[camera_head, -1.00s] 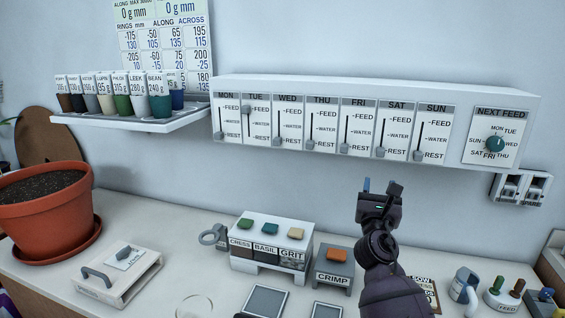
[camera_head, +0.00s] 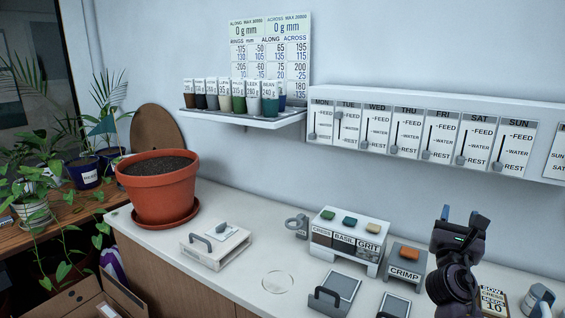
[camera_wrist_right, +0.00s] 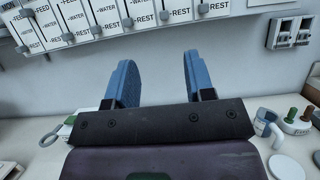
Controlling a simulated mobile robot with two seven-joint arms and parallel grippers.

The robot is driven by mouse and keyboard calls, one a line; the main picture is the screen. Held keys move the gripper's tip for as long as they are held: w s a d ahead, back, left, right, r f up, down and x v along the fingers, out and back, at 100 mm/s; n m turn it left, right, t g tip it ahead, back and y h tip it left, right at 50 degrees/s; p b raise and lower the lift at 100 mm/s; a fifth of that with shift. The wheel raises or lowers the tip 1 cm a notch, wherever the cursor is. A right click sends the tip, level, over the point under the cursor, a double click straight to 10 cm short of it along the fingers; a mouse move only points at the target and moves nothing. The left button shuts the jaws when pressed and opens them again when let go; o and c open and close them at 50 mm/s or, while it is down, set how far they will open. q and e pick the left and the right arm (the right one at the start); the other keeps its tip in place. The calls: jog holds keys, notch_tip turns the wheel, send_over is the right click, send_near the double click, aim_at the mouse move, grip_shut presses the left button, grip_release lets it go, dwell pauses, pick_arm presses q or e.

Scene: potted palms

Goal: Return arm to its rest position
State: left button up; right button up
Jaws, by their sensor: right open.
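My right gripper (camera_head: 459,213) is raised above the right part of the white counter, in front of the wall and below the weekday slider panel (camera_head: 440,138). In the right wrist view its two blue fingers (camera_wrist_right: 163,84) stand wide apart with nothing between them. The fingers point toward the wall and the lower edge of the panel, apart from both as far as I can tell. My left gripper does not show in either view.
On the counter (camera_head: 225,285) stand a terracotta pot (camera_head: 158,186), a white handled box (camera_head: 215,246), the cress, basil and grit dispenser (camera_head: 346,238) and the orange-topped crimp block (camera_head: 405,266). A shelf of small cups (camera_head: 243,117) hangs above. Potted plants (camera_head: 85,172) stand at the left.

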jog(key=s+a+f+m+g+y, duration=0.15)
jog(key=a+f+m+y, duration=0.25)
jog(key=f+m, duration=0.5)
jog(key=s+a+f+m+y, duration=0.3)
jog(key=a+f+m+y, duration=0.15)
jog(key=m, duration=0.95)
jog(key=s+a+f+m+g+y, duration=0.2)
jog(key=s+f+m+g, duration=0.3)
jog(key=s+f, duration=1.7)
jog(key=s+g+y, duration=0.1)
jog(key=s, duration=0.2)
jog(key=shift+s+a+f+m, duration=0.2)
jog(key=shift+s+m, duration=0.1)
jog(key=shift+s, duration=0.05)
dwell(2.9)
